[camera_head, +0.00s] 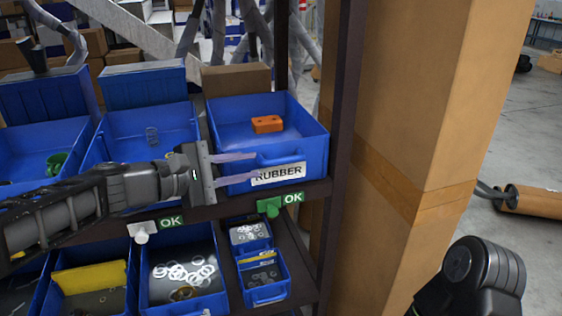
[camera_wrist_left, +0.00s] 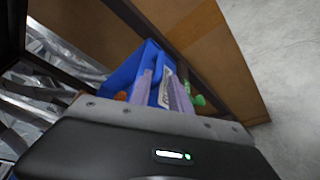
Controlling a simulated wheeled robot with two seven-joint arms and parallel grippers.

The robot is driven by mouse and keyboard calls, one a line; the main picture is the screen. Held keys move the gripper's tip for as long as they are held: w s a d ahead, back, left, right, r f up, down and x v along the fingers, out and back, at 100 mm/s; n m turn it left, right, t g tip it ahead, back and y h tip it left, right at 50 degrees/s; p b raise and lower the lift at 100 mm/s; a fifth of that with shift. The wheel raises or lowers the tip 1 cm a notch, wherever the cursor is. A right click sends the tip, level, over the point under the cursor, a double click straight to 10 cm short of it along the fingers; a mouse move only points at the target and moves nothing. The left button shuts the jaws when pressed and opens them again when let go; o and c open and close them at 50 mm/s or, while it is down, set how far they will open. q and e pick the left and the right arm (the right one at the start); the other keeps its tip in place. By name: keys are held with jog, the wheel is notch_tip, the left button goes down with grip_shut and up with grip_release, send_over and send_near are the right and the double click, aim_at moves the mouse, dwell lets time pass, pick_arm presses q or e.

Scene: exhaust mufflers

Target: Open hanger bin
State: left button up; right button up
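The blue bin labelled RUBBER (camera_head: 312,130) sits on the upper shelf with one orange block (camera_head: 267,124) inside; I take it as the hanger bin, though no label says so. It also shows in the left wrist view (camera_wrist_left: 135,68). My left gripper (camera_head: 256,166) is at the front of this bin, its two pale fingers spread apart, one above the other, near the handle at the bin's front. Whether the fingers touch the handle cannot be told. My right gripper is out of view; only part of my right arm shows at the lower right.
Other blue bins (camera_head: 150,120) stand to the left on the same shelf. Lower bins hold white rings (camera_head: 185,273) and small parts. A dark shelf post (camera_head: 345,90) and a tall cardboard box (camera_head: 410,110) stand close on the right. Green OK tags (camera_head: 292,198) hang on the shelf edge.

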aim_at(274, 162)
pick_arm(q)
jog(key=p+x, duration=0.1)
jog(key=x, duration=0.6)
jog(key=shift+w+d+f, duration=0.1)
jog(key=shift+w+d, duration=0.15)
jog(key=shift+d, duration=0.05)
jog(key=shift+c, duration=0.3)
grip_shut()
dwell(0.9)
